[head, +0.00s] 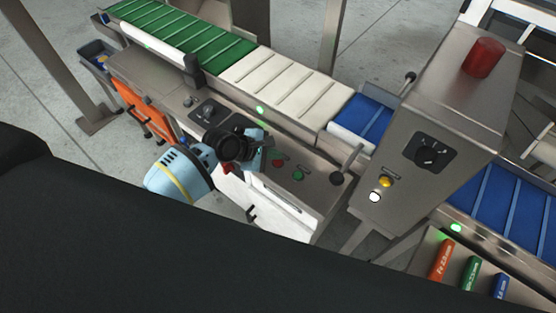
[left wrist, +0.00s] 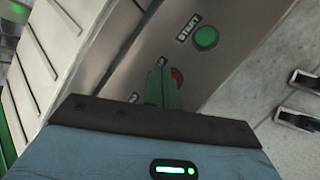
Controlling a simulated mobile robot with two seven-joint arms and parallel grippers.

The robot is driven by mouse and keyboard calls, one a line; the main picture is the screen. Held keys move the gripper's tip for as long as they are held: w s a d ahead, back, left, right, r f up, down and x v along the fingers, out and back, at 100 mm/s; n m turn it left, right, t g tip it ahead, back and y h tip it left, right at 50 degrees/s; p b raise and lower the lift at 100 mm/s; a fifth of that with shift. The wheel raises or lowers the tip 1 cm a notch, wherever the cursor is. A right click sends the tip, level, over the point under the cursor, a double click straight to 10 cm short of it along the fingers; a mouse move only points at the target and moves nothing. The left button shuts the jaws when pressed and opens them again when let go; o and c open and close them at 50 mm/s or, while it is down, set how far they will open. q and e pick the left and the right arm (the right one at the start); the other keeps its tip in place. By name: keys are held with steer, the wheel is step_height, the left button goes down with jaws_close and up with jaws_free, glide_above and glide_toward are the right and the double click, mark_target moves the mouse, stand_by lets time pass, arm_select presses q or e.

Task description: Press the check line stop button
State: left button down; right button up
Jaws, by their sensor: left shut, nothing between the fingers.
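The red button (head: 278,163) sits on the sloping steel control panel beside the conveyor, left of a green button (head: 298,175). In the left wrist view the red button (left wrist: 178,76) is partly hidden behind my fingers, and the green button (left wrist: 206,37) carries a START label. The label by the red button is mostly covered. My left gripper (head: 265,158) is shut and empty, just left of the red button in the head view. Its closed fingers (left wrist: 162,86) overlap the button in the left wrist view; I cannot tell whether they touch it. My right gripper is not in view.
A steel cabinet (head: 446,100) with a red beacon (head: 484,58), a dial and small lamps rises at the right. White belt (head: 285,80) runs behind the panel. A red part (head: 228,168) shows below my wrist.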

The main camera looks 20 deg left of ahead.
arm_select(q)
steer(key=shift+f, duration=0.1)
stand_by(0.3)
steer(key=shift+f, duration=0.35)
